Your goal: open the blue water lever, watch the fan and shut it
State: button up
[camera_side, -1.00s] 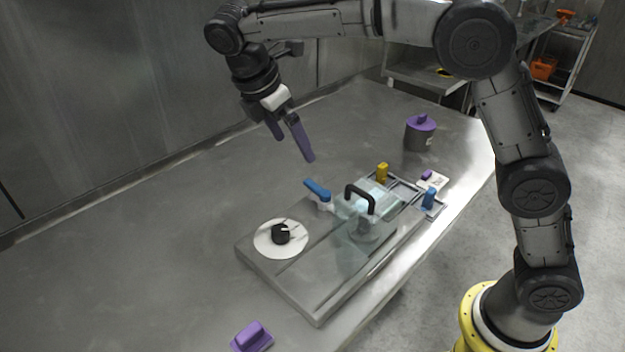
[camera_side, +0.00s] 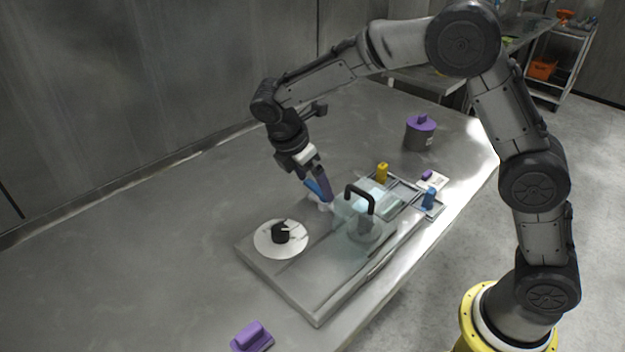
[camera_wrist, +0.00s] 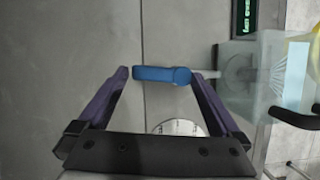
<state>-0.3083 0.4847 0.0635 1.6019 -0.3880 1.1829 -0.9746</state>
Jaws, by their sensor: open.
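The blue water lever (camera_side: 314,188) is on the far side of the washer unit, on a pale stem. In the wrist view the lever (camera_wrist: 162,75) lies crosswise between my two fingertips. My gripper (camera_side: 312,190) is down at the lever, with its purple fingers partly hiding it. In the wrist view my gripper (camera_wrist: 162,73) is open, with a finger beyond each end of the lever. I cannot tell whether either finger touches it. The fan is not clearly made out; a pale finned part (camera_wrist: 291,75) shows inside the clear housing in the wrist view.
The clear housing with a black handle (camera_side: 359,192) stands right beside the lever. A black knob (camera_side: 281,233) on a white dial is nearer. A yellow block (camera_side: 382,172), a blue block (camera_side: 429,198) and a purple-lidded pot (camera_side: 420,132) stand beyond. The table at left is clear.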

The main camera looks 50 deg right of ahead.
jog(key=c, duration=1)
jog(key=m, duration=0.2)
jog(key=d+m+g, duration=0.1)
jog(key=shift+m+g, duration=0.3)
jog(key=shift+m, duration=0.1)
jog(key=m, duration=0.2)
jog(key=d+m+g+y, duration=0.1)
jog(key=m, duration=0.1)
jog(key=shift+s+d, duration=0.1)
jog(key=m, duration=0.1)
jog(key=m+y, duration=0.1)
jog(key=m, duration=0.1)
jog(key=d+m+g, duration=0.1)
jog(key=m, duration=0.1)
jog(key=shift+s+y, duration=0.4)
jog(key=shift+s+d+r+m+y, duration=0.15)
jog(key=shift+m+y, duration=0.1)
jog(key=shift+m, duration=0.4)
jog(key=shift+s+f+m+y, duration=0.1)
jog(key=shift+m+y, duration=0.2)
jog(key=shift+m, duration=0.3)
jog(key=shift+s+d+r+m+y, duration=0.15)
jog(key=shift+m+y, duration=0.1)
jog(key=shift+m, duration=0.4)
jog(key=shift+a+f, duration=0.1)
